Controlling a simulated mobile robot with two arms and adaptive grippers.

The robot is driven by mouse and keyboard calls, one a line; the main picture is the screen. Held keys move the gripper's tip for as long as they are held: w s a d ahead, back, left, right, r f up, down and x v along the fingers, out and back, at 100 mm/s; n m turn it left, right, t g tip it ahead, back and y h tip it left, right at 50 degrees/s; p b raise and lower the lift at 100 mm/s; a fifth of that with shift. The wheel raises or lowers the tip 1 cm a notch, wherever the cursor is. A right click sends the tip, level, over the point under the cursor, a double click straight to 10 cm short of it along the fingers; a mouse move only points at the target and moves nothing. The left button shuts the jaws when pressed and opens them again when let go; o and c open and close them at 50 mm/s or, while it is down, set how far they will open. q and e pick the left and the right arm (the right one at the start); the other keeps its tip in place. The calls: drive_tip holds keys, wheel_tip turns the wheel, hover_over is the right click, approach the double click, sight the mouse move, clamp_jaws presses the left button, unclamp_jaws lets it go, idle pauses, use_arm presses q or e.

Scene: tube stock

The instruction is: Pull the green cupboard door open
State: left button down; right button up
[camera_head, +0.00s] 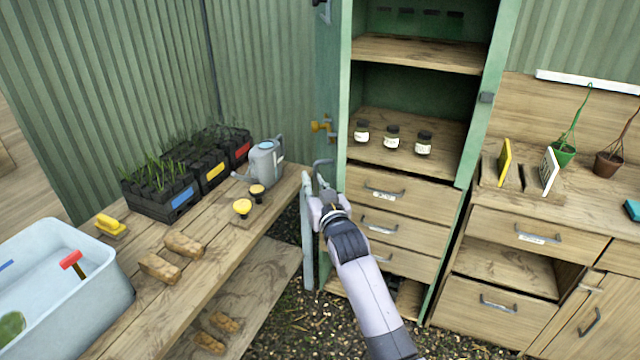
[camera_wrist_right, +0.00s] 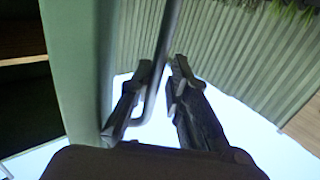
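The green cupboard door (camera_head: 328,70) stands swung open at the left side of the cupboard (camera_head: 484,120), seen nearly edge-on. The cupboard's shelves and drawers are exposed. A grey bar handle (camera_head: 321,163) sticks out from the door; in the right wrist view the handle (camera_wrist_right: 167,40) runs beside the door's green face (camera_wrist_right: 75,70). My right gripper (camera_head: 327,196) is at the handle. In the wrist view its two fingers (camera_wrist_right: 162,70) are apart, with the bar between them; firm contact cannot be made out. My left gripper is not in view.
A wooden bench (camera_head: 215,215) close left of the door carries a watering can (camera_head: 265,160), seedling trays (camera_head: 165,195) and a pale tub (camera_head: 110,260). Jars (camera_head: 391,137) stand on a cupboard shelf. A drawer counter (camera_head: 510,210) stands right. Gravel shows between bench and cupboard.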

drive_tip(key=shift+o, duration=1.2)
drive_tip(key=shift+w+a+r, duration=0.2)
drive_tip(key=shift+a+r, duration=0.05)
drive_tip(key=shift+a, duration=0.1)
drive_tip(key=shift+o, duration=0.5)
drive_tip(key=shift+d+f, duration=0.15)
drive_tip(key=shift+d, duration=0.05)
drive_tip(key=shift+s+d+f, duration=0.1)
drive_tip(key=shift+s+d, duration=0.05)
drive_tip(key=shift+d, duration=0.1)
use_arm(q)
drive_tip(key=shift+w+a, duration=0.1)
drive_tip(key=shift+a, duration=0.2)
use_arm(e)
drive_tip(key=v, duration=1.1)
drive_tip(key=shift+s, duration=0.35)
